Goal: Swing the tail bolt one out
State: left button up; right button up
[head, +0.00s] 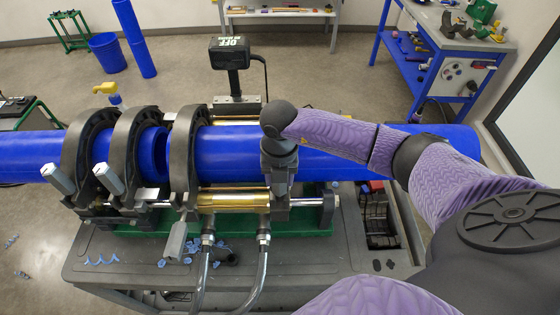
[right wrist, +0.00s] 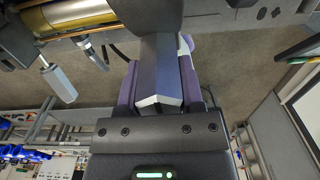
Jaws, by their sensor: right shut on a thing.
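The fusion cart's dark clamps hold a blue pipe. Two grey hexagonal tail bolt handles stand upright and tilted at the left clamps, one at far left (head: 58,178) and one beside it (head: 108,179). A third grey handle (head: 175,242) hangs outward and down at the front of the third clamp; a hanging handle also shows in the right wrist view (right wrist: 60,82). My right gripper (head: 279,195) is over the rightmost clamp position. In the right wrist view, its purple fingers (right wrist: 160,85) are shut on a grey hexagonal tail bolt handle (right wrist: 160,70). In the head view that handle is hidden. My left gripper is out of view.
Blue pipe (head: 345,167) runs on to the right under my arm. A black box on a post (head: 230,52) stands behind the clamps. Two hoses (head: 263,268) run down in front. Blue shavings (head: 103,260) lie on the grey cart top (head: 330,262).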

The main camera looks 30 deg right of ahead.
jog(key=shift+s+a, duration=0.3)
jog(key=shift+s, duration=0.2)
jog(key=shift+s+a, duration=0.1)
jog(key=shift+s+f, duration=0.1)
jog(key=s, duration=0.1)
jog(key=s+a+f+p, duration=0.1)
jog(key=s+a, duration=0.1)
jog(key=shift+s+a+f+p, duration=0.1)
jog(key=shift+s+f+p, duration=0.15)
jog(key=shift+f+p, duration=0.1)
